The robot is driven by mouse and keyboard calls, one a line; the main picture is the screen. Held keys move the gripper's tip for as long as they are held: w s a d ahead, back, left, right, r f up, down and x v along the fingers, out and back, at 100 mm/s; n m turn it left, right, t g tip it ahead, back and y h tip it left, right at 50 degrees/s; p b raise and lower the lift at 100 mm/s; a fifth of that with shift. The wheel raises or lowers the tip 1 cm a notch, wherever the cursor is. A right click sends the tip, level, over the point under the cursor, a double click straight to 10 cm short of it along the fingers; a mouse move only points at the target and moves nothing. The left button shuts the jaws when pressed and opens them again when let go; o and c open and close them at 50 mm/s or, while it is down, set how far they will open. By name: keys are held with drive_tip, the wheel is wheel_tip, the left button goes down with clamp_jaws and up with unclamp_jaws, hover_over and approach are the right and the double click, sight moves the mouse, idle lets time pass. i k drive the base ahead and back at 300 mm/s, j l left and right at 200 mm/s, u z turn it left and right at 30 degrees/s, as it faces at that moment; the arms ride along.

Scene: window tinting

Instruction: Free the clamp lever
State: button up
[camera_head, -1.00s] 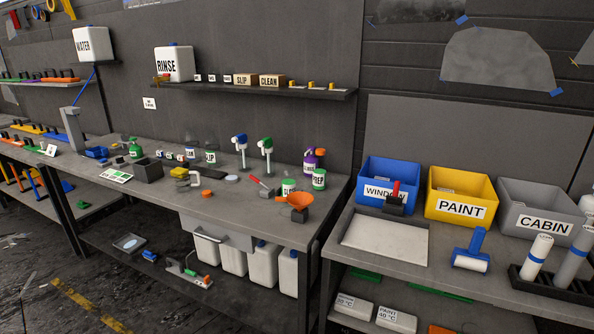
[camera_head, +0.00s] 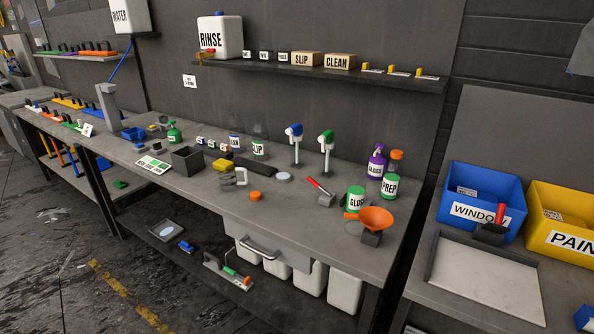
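A red lever (camera_head: 317,186) sticks up at a tilt from a small grey block (camera_head: 326,199) on the workbench, and looks like the clamp lever. At this size I cannot tell what, if anything, holds the lever. A second red-handled thing (camera_head: 493,226) stands in front of the blue WINDOW bin. My gripper is not in view.
An orange funnel (camera_head: 376,218) sits near the workbench's (camera_head: 289,222) right end, by the PREP bottle (camera_head: 390,182). An orange cap (camera_head: 256,196) and a grey clamp-like piece (camera_head: 231,181) lie left of the lever. A drawer handle (camera_head: 259,247) juts out below the front edge. Floor in front is open.

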sight(309, 179)
drive_tip(key=i+j, duration=0.2)
drive_tip(key=i, duration=0.15)
drive_tip(key=i+j, duration=0.25)
drive_tip(key=i+j+u, duration=0.1)
drive_tip(key=i, duration=0.4)
drive_tip(key=k+j, duration=0.1)
drive_tip(key=j, duration=0.7)
drive_tip(key=j+u, duration=0.15)
drive_tip(key=j, duration=0.65)
drive_tip(key=k, duration=0.05)
